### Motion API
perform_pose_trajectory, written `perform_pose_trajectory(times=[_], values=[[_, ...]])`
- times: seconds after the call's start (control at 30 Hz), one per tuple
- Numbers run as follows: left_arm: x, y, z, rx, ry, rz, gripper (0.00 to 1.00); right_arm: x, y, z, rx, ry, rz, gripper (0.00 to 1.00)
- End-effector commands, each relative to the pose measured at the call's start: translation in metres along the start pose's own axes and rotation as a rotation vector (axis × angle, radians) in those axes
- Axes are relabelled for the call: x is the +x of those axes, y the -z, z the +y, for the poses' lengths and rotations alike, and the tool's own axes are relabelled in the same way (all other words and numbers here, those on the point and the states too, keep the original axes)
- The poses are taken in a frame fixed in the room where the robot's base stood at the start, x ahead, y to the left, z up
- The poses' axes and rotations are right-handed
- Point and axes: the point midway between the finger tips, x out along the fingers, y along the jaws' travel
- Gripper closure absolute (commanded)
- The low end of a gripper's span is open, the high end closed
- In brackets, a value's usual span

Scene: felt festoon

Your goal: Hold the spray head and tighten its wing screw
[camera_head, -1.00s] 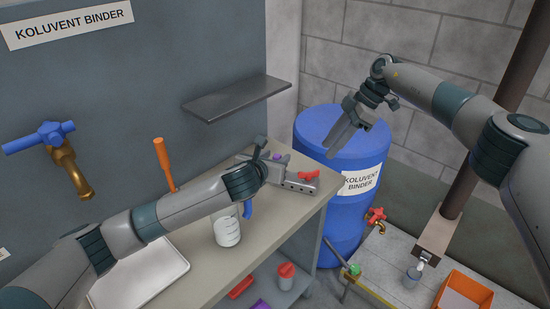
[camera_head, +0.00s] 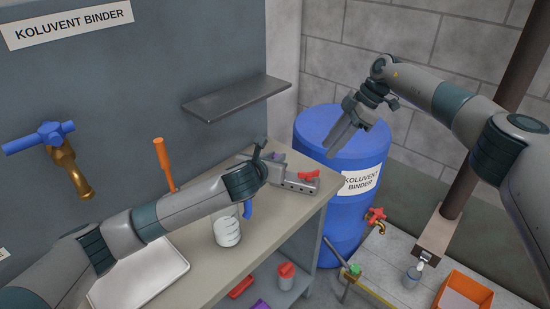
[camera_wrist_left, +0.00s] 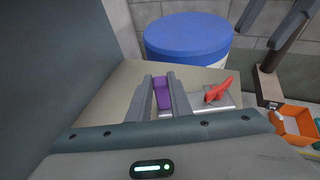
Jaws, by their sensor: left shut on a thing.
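A grey metal piece with a row of holes (camera_head: 294,184), which looks like the spray head, lies at the workbench's far end. A red wing-shaped part (camera_head: 308,175) sits on its right end; it also shows in the left wrist view (camera_wrist_left: 218,91). My left gripper (camera_wrist_left: 161,88) is shut on a purple part (camera_wrist_left: 161,97) that stands between its fingers. In the head view my left wrist partly hides this end of the piece. My right gripper (camera_head: 345,138) hangs in the air in front of the blue drum, empty; its fingers look apart in the left wrist view.
The blue drum (camera_head: 345,140) stands behind the bench end. A grey shelf (camera_head: 237,97) sticks out above the bench (camera_head: 255,247). A beaker (camera_head: 227,232), a white tray (camera_head: 150,270) and an orange-handled tool (camera_head: 163,163) are near my left arm. An orange bin (camera_head: 463,297) is at lower right.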

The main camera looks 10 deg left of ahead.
Motion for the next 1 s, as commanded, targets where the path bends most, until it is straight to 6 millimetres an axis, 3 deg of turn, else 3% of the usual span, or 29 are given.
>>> perform_pose_trajectory(times=[0.37,0.57,0.77,1.0], values=[[0.0,0.0,0.0,0.0,0.0,0.001,1.0,0.0,0.0,0.0,-0.008,0.0,-0.001,0.67],[0.0,0.0,0.0,0.0,0.0,0.001,1.0,0.001,0.003,0.0,-0.098,0.004,-0.015,0.67],[0.0,0.0,0.0,0.0,0.0,0.001,1.0,0.002,0.008,0.0,-0.322,0.017,-0.046,0.67],[0.0,0.001,0.0,0.0,0.0,0.001,1.0,0.004,0.016,0.0,-0.711,0.056,-0.094,0.67]])
